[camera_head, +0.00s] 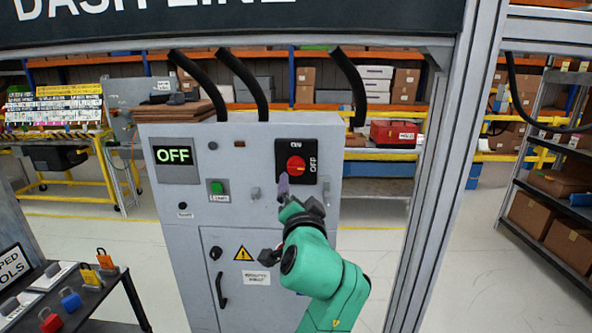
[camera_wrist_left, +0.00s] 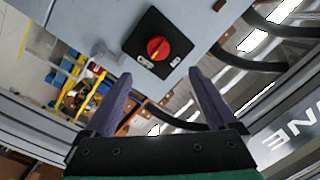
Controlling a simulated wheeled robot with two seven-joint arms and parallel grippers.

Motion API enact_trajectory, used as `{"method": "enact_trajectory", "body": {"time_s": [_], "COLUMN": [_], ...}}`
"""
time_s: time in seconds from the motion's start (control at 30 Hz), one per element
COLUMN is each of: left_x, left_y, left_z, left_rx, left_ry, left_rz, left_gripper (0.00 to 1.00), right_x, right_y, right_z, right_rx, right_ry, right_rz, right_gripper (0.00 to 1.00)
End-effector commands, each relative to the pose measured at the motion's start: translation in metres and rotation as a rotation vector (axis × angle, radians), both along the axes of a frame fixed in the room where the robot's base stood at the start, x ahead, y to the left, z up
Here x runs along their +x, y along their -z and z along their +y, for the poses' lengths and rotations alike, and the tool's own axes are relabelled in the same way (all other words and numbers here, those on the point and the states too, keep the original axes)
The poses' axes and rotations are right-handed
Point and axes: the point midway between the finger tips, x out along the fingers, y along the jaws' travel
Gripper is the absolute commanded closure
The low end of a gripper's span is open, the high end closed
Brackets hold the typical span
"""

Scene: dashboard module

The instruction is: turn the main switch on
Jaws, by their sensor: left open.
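The main switch (camera_head: 296,165) is a red rotary knob on a black plate at the upper right of the grey cabinet's front. Its plate has a label above and "OFF" at the right; the knob's orange mark seems to point right, toward OFF. A display (camera_head: 174,155) reads "OFF" in green. My left gripper (camera_head: 283,186) is just below the switch, apart from it. In the left wrist view the knob (camera_wrist_left: 158,48) shows beyond the two purple fingers (camera_wrist_left: 160,76), which are spread with nothing between them. My right gripper is not in view.
The grey cabinet (camera_head: 165,240) also carries a green button (camera_head: 217,187) and a door handle (camera_head: 221,290). Thick black cables rise from its top. A metal frame post (camera_head: 440,180) stands to the right. A dark tool cart (camera_head: 85,300) is at the lower left.

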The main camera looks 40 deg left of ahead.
Motion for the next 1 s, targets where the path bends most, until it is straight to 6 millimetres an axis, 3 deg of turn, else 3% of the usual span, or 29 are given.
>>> {"method": "enact_trajectory", "body": {"time_s": [0.5,0.87,1.0], "left_x": [0.091,0.101,0.101], "left_y": [-0.002,0.001,0.001], "left_z": [0.083,0.092,0.092], "left_rx": [0.001,-0.001,-0.001], "left_ry": [0.001,0.004,0.004], "left_rz": [0.003,0.002,0.002], "left_gripper": [0.08,0.08,0.58], "right_x": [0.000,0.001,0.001], "right_y": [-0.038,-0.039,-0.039], "right_z": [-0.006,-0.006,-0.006], "right_rx": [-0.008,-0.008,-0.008], "right_ry": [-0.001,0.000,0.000], "right_rz": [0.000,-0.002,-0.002], "right_gripper": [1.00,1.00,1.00]}}
